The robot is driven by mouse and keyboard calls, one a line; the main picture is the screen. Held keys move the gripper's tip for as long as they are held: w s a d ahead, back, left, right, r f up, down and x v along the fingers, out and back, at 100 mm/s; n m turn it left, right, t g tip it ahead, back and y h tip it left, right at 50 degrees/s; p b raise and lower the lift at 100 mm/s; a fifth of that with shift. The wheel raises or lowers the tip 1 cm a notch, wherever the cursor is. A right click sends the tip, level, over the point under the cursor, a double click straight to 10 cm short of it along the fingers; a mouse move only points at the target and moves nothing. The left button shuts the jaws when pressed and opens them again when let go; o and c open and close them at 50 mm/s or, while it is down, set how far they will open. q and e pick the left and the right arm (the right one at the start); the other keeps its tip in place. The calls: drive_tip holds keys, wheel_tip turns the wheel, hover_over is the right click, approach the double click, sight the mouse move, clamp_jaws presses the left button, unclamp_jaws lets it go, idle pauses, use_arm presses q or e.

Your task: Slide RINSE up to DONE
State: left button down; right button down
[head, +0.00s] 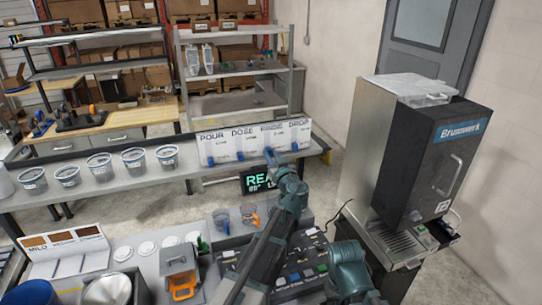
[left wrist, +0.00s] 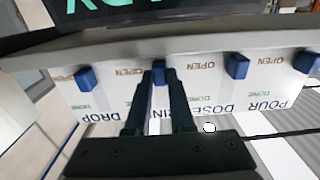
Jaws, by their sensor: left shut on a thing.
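The white panel (head: 254,140) stands on the far counter, with sections POUR, DOSE, RINSE and DROP. Each has a blue slider. My left gripper (head: 270,155) is at the RINSE section. In the left wrist view, its fingers (left wrist: 160,78) are shut on the RINSE slider (left wrist: 158,71), which is level with the OPEN label. The DROP slider (left wrist: 88,77), DOSE slider (left wrist: 237,66) and POUR slider (left wrist: 310,64) sit at the same OPEN level. The fingers hide RINSE's DONE label and part of its name. My right gripper is not in view.
Several clear cups (head: 100,165) stand left of the panel on the same counter. A dark display (head: 258,181) hangs below the panel. A tall Brumwerk machine (head: 430,160) stands at the right. A near counter holds containers and controls.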

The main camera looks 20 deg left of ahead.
sight(267, 134)
use_arm(q)
drive_tip(key=shift+r, duration=0.1)
idle(0.7)
wheel_tip(267, 134, up, 6)
drive_tip(key=p, duration=0.6)
drive_tip(key=c, duration=0.8)
unclamp_jaws()
drive_tip(key=shift+o, duration=0.2)
drive_tip(key=v, duration=1.3)
drive_tip(key=shift+s+d, duration=0.3)
